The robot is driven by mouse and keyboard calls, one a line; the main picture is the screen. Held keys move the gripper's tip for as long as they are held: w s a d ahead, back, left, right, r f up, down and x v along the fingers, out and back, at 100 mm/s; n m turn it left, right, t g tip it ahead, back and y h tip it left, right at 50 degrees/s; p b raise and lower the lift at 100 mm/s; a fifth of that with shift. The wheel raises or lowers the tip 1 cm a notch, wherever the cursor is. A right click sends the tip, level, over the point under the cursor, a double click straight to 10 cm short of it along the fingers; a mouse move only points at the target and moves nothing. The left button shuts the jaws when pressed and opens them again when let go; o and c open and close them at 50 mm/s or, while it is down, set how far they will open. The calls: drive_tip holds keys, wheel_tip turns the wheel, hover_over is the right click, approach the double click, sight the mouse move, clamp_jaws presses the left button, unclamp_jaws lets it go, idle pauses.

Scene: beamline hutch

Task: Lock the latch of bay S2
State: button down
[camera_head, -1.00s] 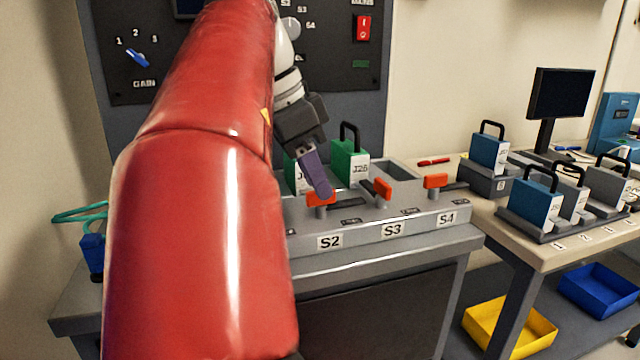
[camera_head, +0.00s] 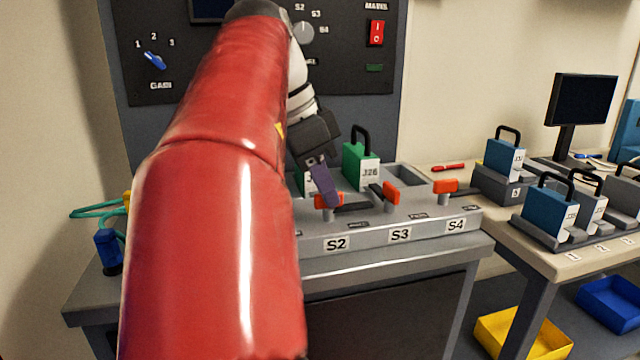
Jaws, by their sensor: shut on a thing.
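The bay S2 latch (camera_head: 336,202) has an orange handle on the grey bench unit, above the S2 label (camera_head: 336,243). My gripper (camera_head: 328,201) reaches down from the upper left, with its purple finger at this handle, and is shut on it. The finger hides part of the handle, and my red arm covers the left of the unit. A dark bar shows just right of the handle. The S3 latch (camera_head: 391,196) and the S4 latch (camera_head: 445,187) also have orange handles; the S3 handle is turned differently from the S4 one.
A green module (camera_head: 360,167) marked J26 stands behind the latches, with an empty bay to its right. Another green module is partly hidden by my gripper. The right table (camera_head: 560,262) holds blue and grey modules and a monitor (camera_head: 583,100).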

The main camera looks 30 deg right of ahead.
drive_tip(key=shift+n, duration=0.3)
drive_tip(key=n+t, duration=0.1)
drive_tip(key=n, duration=0.2)
drive_tip(key=shift+s+a+n+t, duration=0.1)
drive_tip(key=shift+n+t, duration=0.2)
drive_tip(key=shift+t, duration=0.1)
drive_tip(key=n, duration=0.2)
drive_tip(key=n+t, duration=0.1)
drive_tip(key=n, duration=0.1)
drive_tip(key=shift+s+n+t+b, duration=0.15)
drive_tip(key=shift+n+t+b, duration=0.15)
drive_tip(key=shift+b, duration=0.1)
drive_tip(key=n, duration=0.2)
drive_tip(key=n+t+y, duration=0.1)
drive_tip(key=n, duration=0.1)
drive_tip(key=shift+d+y, duration=0.2)
drive_tip(key=shift+y, duration=0.1)
drive_tip(key=shift+s+d+n+t+y, duration=0.1)
drive_tip(key=shift+n+t+y, duration=0.25)
drive_tip(key=shift+n, duration=0.75)
drive_tip(key=shift+s+n+t+y, duration=0.1)
drive_tip(key=shift+n+t+y, duration=0.2)
drive_tip(key=shift+n, duration=0.8)
drive_tip(key=c, duration=1.5)
unclamp_jaws()
drive_tip(key=shift+r, duration=0.15)
